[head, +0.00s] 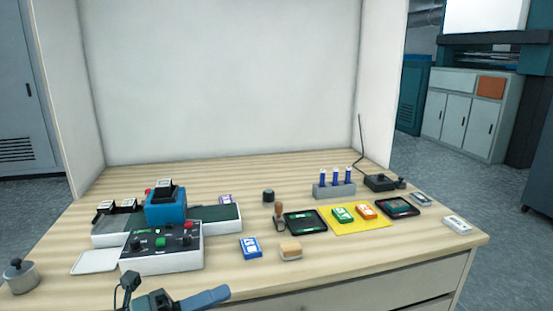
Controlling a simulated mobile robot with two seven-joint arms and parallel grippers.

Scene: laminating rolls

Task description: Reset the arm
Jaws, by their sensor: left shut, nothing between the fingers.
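My left gripper (212,298) shows at the bottom edge of the head view, in front of the table's front edge. It is shut with nothing in it, and it is apart from every object on the table. Part of my left arm shows with it; the rest is cut off by the picture's edge. My right gripper is not in view.
A wooden table (345,262) bears a laminating machine (163,247), a blue-and-white pack (250,247), a yellow mat (351,228), black trays (305,233), a holder with blue tubes (334,190) and a metal pot (20,276). White panels stand behind. The front right tabletop is clear.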

